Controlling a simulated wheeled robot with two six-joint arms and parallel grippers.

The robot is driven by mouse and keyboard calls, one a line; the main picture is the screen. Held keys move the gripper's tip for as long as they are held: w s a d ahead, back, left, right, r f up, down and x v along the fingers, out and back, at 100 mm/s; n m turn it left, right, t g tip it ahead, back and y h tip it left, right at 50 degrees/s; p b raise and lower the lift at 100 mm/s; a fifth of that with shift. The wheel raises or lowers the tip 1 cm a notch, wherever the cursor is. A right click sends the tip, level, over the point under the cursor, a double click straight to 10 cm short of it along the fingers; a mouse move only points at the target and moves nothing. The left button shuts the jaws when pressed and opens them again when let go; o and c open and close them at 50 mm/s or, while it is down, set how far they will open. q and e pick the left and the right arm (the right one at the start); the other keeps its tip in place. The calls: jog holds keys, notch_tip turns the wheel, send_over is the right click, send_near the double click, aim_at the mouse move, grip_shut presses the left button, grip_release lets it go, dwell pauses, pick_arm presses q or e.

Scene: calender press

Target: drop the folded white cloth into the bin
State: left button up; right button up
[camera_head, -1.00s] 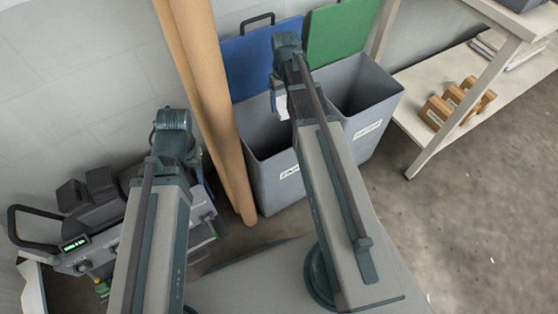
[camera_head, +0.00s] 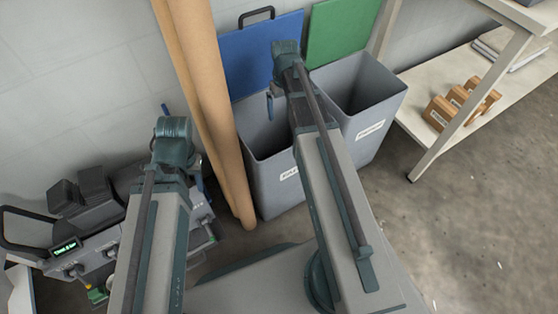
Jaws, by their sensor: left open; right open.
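The folded white cloth does not show in the view now. The bin with the raised blue lid (camera_head: 262,50) is a grey open bin (camera_head: 278,196) with a white label on its front. My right gripper (camera_head: 270,106) hangs over this bin's opening, mostly hidden behind its own arm. It is open, and no cloth shows at its finger. The bin's floor is hidden, so I cannot see what lies inside. My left gripper (camera_head: 197,174) is open and mostly hidden behind its wrist, left of the brown rolls and apart from the bins.
A second grey bin (camera_head: 375,135) with a green lid (camera_head: 340,28) stands to the right. Tall brown rolls (camera_head: 215,110) lean left of the bins. A grey machine (camera_head: 85,235) stands at the lower left.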

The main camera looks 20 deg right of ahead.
jog(key=shift+r, duration=0.1)
notch_tip(320, 180, up, 14)
jog(key=p, duration=1.3)
jog(key=shift+f+p, duration=0.2)
jog(key=shift+p, duration=0.2)
